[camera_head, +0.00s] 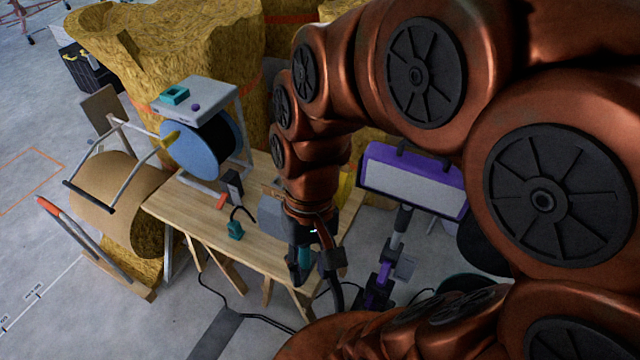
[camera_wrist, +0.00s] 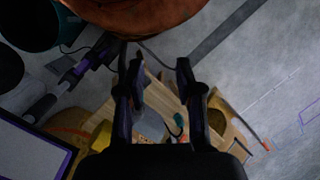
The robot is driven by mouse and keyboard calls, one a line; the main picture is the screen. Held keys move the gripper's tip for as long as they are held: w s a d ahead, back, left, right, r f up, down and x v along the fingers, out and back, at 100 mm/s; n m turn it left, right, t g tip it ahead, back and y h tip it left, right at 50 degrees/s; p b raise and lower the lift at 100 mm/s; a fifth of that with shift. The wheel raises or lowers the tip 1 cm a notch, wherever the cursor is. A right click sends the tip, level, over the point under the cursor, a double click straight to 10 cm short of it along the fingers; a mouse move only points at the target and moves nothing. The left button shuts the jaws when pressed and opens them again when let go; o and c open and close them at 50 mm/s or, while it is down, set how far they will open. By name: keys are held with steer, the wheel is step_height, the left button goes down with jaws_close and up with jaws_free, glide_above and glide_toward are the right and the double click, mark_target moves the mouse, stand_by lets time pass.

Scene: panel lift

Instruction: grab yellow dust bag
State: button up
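My gripper (camera_head: 316,268) points down near the right front edge of the wooden workbench (camera_head: 225,235). Its two fingers stand well apart in the wrist view (camera_wrist: 160,72), with nothing held between them. A small yellow patch (camera_head: 345,188) shows behind my gripper at the right end of the bench. A yellow rounded thing (camera_wrist: 102,137) shows beside the left finger in the wrist view; it may be the dust bag, mostly hidden. A grey block (camera_head: 271,216) on the bench is partly covered by my gripper.
A blue reel (camera_head: 203,150) stands on the bench, with a teal plug (camera_head: 235,230) in front. A purple-framed panel light (camera_head: 412,180) stands to the right. A brown roll (camera_head: 115,195) is at left. Large straw-coloured bales (camera_head: 190,50) stand behind. Cables lie on the floor.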

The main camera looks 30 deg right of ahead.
steer(key=w+a+f+m+t+y+b, duration=0.1)
steer(key=w+a+m+y, duration=0.1)
steer(key=w+m+y, duration=0.45)
steer(key=w+a+m+y, duration=0.1)
steer(key=w+a+m, duration=0.15)
steer(key=w, duration=0.75)
steer(key=w+d+f+m+t+y, duration=0.1)
steer(key=w+d+m+t+y, duration=0.2)
steer(key=w, duration=0.4)
steer(key=m+t+h+b, duration=0.3)
steer(key=m+t+h, duration=0.3)
steer(key=m+t, duration=0.7)
glide_above(346, 176)
steer(key=s+d, duration=0.1)
steer(key=d, duration=0.2)
step_height(346, 176, down, 18)
steer(key=m+g, duration=0.3)
steer(key=x, duration=0.2)
steer(key=a+p+x, duration=0.1)
steer(key=x, duration=0.3)
steer(key=shift+a+r+p, duration=0.2)
steer(key=shift+a+p, duration=0.1)
steer(key=shift+w+a+f, duration=0.2)
steer(key=shift+w+f, duration=0.1)
steer(key=shift+w, duration=0.2)
